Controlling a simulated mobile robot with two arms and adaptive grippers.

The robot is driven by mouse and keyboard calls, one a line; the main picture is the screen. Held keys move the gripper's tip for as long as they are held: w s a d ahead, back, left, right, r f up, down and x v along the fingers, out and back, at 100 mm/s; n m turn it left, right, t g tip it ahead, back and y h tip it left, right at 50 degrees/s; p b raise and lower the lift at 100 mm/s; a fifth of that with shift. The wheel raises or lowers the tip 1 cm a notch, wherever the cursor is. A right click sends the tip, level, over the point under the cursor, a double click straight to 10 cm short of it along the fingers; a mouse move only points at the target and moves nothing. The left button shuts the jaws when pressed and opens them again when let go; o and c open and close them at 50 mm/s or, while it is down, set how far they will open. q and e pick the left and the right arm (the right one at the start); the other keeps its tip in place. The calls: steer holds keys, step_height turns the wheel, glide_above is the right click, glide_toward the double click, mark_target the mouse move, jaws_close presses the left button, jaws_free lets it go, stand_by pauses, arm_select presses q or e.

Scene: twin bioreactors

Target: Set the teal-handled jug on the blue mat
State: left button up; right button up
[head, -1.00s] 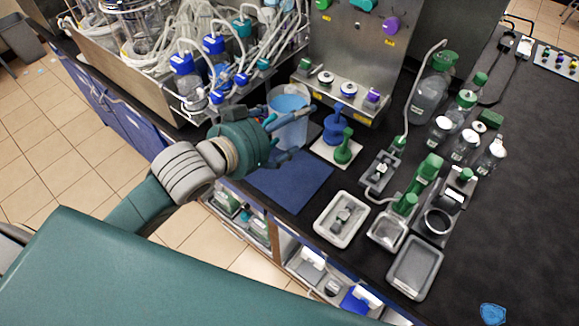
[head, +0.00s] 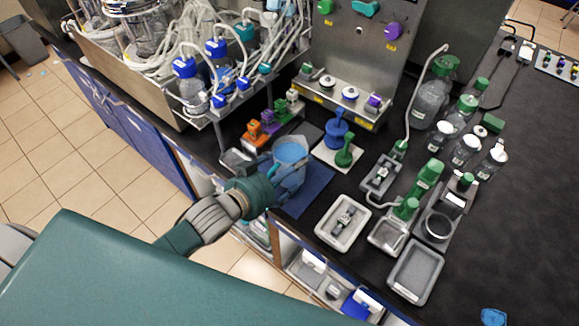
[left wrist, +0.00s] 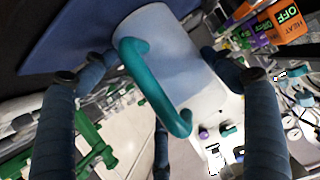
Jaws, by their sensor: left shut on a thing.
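The jug (head: 289,165) is a pale, translucent vessel with blue inside its open top. It appears upright, over the left part of the blue mat (head: 318,182). In the left wrist view the jug (left wrist: 185,55) shows its teal handle (left wrist: 150,85) between my fingers, with the blue mat (left wrist: 85,30) beside its end. I cannot tell whether the base touches the mat. My left gripper (head: 275,182) is shut on the jug from the front left; its fingers partly hide the jug. My right gripper is not in view.
Orange, purple and green blocks (head: 268,128) lie behind the jug. A grey tray (head: 343,221) is right of the mat. The bench edge runs close in front.

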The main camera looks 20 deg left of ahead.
arm_select(q)
steer(key=shift+r, duration=0.1)
steer(key=o, duration=1.6)
steer(key=shift+b+v, duration=0.9)
steer(key=shift+v, duration=5.15)
